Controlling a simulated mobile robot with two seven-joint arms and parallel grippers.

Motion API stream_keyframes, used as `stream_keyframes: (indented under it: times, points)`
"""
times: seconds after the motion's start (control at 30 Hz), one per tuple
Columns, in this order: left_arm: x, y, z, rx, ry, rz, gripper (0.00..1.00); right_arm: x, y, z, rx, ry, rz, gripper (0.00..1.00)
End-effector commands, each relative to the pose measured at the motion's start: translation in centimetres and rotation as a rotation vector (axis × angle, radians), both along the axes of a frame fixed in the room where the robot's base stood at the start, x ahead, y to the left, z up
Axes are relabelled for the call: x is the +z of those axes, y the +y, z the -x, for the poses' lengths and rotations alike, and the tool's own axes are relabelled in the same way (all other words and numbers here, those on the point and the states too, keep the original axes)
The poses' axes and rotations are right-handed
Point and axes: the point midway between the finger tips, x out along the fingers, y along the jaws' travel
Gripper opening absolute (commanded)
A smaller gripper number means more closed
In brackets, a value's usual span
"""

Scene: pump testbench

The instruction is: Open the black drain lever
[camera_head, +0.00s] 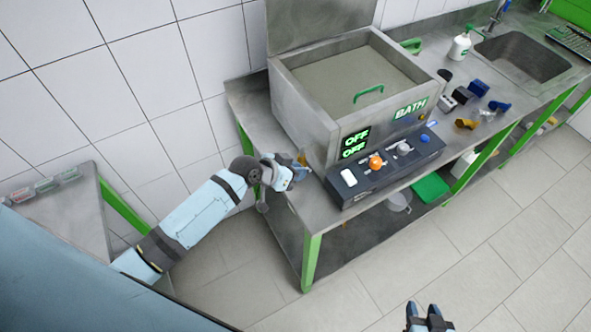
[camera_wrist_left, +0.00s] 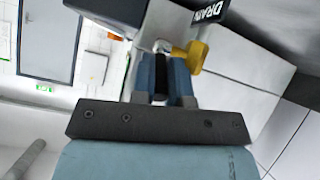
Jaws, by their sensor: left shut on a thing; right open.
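The black drain lever (camera_wrist_left: 159,84) shows in the left wrist view as a dark bar between the two blue fingers of my left gripper (camera_wrist_left: 160,76), which is shut on it. A yellow drain fitting (camera_wrist_left: 197,55) sits just right of the fingers, below a black DRAIN label (camera_wrist_left: 211,11). In the head view my left gripper (camera_head: 299,170) is at the left side of the metal bath (camera_head: 305,110), low by the bench top. The lever is hidden there by the gripper. My right gripper (camera_head: 430,317) is open and empty at the bottom edge, over the floor.
A control panel (camera_head: 375,185) with an orange knob (camera_head: 375,162) stands in front of the bath. The bench (camera_head: 262,118) has green legs. A sink (camera_head: 522,55) and small parts lie to the right. The floor in front is clear.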

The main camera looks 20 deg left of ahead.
Motion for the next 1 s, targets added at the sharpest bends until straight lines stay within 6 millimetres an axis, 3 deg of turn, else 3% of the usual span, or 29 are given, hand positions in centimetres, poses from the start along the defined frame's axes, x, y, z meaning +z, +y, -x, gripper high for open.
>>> stream_keyframes:
  times: [0.33,0.37,0.47,0.77,1.0]
  points:
    - [0.0,0.1,0.0,0.000,0.002,-0.002,0.00,0.1,-0.1,-0.3,0.003,-0.006,0.004,0.43]
    - [0.0,0.1,0.0,0.000,0.002,-0.002,0.19,0.1,-0.1,-0.3,0.004,-0.005,0.005,0.43]
    - [0.0,0.0,0.0,0.000,0.002,-0.002,0.40,0.1,-0.1,-0.3,0.006,-0.006,0.006,0.43]
    - [0.1,0.1,0.1,0.000,0.003,-0.002,0.40,0.2,0.0,-0.2,0.009,-0.006,0.005,0.43]
    - [1.8,1.8,2.3,-0.001,0.001,-0.004,0.40,-0.2,-0.1,-0.2,0.019,-0.013,0.015,0.43]
